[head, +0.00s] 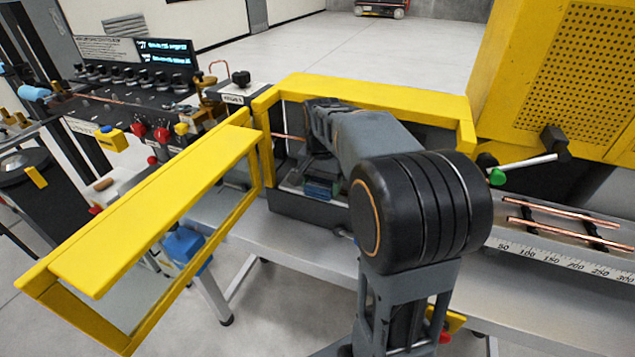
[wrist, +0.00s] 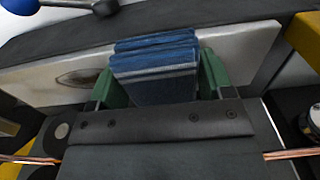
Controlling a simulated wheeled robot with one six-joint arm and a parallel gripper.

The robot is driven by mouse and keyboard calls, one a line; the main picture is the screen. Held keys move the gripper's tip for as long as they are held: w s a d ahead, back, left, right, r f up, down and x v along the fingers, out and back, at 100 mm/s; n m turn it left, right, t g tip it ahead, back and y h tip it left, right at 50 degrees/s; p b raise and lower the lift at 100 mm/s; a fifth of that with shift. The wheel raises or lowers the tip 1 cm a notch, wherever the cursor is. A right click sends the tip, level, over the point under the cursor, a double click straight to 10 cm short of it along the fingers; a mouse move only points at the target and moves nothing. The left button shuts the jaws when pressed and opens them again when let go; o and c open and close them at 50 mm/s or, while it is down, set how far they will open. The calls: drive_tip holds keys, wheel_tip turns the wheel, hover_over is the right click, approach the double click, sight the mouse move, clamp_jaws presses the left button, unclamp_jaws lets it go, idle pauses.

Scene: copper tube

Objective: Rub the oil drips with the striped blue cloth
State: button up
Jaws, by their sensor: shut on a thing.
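The striped blue cloth (wrist: 155,82) is a folded pad between the two green fingers of my gripper (wrist: 158,66) in the wrist view. My gripper is shut on it. In the head view the cloth (head: 320,188) shows low inside the open yellow guard, under my arm. A dark, shiny oil mark (wrist: 82,77) lies on the pale metal tray (wrist: 55,93), left of the cloth and apart from it in the picture. Any oil under the cloth is hidden. I cannot tell whether the cloth touches the tray.
The yellow guard frame (head: 365,90) surrounds the work area, with its door (head: 160,215) swung out at left. A copper tube (wrist: 288,154) runs across near my gripper. Copper tubes (head: 560,213) lie on a rack at right. A blue ball knob (wrist: 105,7) is near the tray.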

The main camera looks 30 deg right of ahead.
drive_tip(key=shift+s+d+r, duration=0.1)
drive_tip(key=shift+s+d, duration=0.85)
drive_tip(key=shift+s, duration=0.15)
drive_tip(key=shift+s+d+f+b, duration=0.15)
drive_tip(key=shift+s+d+b, duration=0.1)
drive_tip(key=shift+s+d, duration=1.05)
drive_tip(key=shift+s+d+f+b, duration=0.1)
drive_tip(key=shift+s+d+b, duration=0.15)
drive_tip(key=shift+s+d, duration=1.05)
drive_tip(key=shift+s+d+r, duration=0.1)
drive_tip(key=shift+s+d, duration=0.55)
drive_tip(key=shift+s, duration=0.15)
drive_tip(key=shift+s+d+r, duration=0.1)
drive_tip(key=shift+s+d, duration=0.5)
drive_tip(key=shift+s, duration=0.2)
drive_tip(key=shift+w+a+p, duration=0.5)
drive_tip(key=shift+w+a, duration=0.85)
drive_tip(key=shift+w, duration=0.1)
drive_tip(key=shift+w+a+f+p, duration=0.1)
drive_tip(key=shift+w+a+p, duration=0.6)
drive_tip(key=shift+w+a, duration=1.35)
drive_tip(key=shift+w+a+p, duration=0.65)
drive_tip(key=shift+w+a, duration=1.15)
drive_tip(key=shift+w, duration=0.35)
wheel_tip(320, 180, up, 6)
drive_tip(key=p, duration=0.5)
